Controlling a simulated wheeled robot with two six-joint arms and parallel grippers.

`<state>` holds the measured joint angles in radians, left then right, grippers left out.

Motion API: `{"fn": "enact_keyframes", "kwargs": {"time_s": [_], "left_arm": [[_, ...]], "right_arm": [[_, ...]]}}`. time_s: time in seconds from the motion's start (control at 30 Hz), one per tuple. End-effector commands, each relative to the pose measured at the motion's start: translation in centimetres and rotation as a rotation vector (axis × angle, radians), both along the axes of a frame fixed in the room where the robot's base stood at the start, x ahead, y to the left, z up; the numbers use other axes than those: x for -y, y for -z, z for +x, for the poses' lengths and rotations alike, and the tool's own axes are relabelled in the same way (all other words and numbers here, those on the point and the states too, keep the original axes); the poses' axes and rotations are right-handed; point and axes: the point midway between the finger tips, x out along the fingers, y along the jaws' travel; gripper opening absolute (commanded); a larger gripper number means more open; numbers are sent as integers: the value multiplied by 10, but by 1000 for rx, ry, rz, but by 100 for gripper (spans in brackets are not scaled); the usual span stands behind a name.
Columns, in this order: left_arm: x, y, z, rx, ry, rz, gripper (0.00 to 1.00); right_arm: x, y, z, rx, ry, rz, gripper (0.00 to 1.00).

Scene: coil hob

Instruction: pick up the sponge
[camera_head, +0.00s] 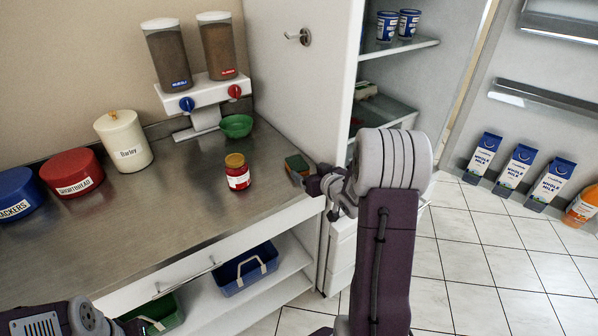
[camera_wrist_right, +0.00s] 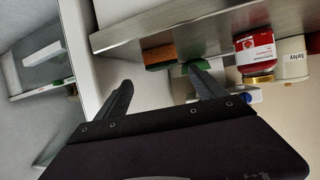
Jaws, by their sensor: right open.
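The sponge (camera_head: 297,164), green and orange-brown, lies on the metal counter near its right end, close to the white cabinet side. My right gripper (camera_head: 312,184) is just in front of it and partly hides it. In the right wrist view the sponge (camera_wrist_right: 160,56) shows beyond the fingertips, between their lines. The right gripper (camera_wrist_right: 160,80) is open and empty, apart from the sponge. My left arm shows at the bottom left of the head view; its fingers are not clear.
A red jar (camera_head: 237,171) and a green bowl (camera_head: 236,126) stand left of and behind the sponge. A dispenser (camera_head: 203,92), canister (camera_head: 123,141) and tins (camera_head: 72,172) are farther left. The white cabinet (camera_head: 340,70) rises on the right. A blue basket (camera_head: 245,269) sits below.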

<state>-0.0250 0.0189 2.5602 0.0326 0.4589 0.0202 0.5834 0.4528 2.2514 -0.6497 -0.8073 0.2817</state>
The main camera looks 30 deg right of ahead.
Motion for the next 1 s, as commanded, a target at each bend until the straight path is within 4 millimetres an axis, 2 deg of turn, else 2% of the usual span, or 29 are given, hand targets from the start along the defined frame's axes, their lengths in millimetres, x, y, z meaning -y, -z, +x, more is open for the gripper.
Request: {"fn": "enact_keyframes", "kwargs": {"time_s": [0.13,0.33,0.53,0.8,1.0], "left_arm": [[0,0,0,0,0,0,36],[0,1,0,0,0,0,36],[0,0,0,0,0,0,36],[0,-1,0,0,0,0,36],[0,-1,0,0,0,0,36]], "right_arm": [[3,1,2,0,5,0,80],[5,13,30,-1,4,-1,80],[5,16,39,0,4,-1,80],[7,33,79,-1,5,0,80],[7,34,83,0,6,0,80]]}}
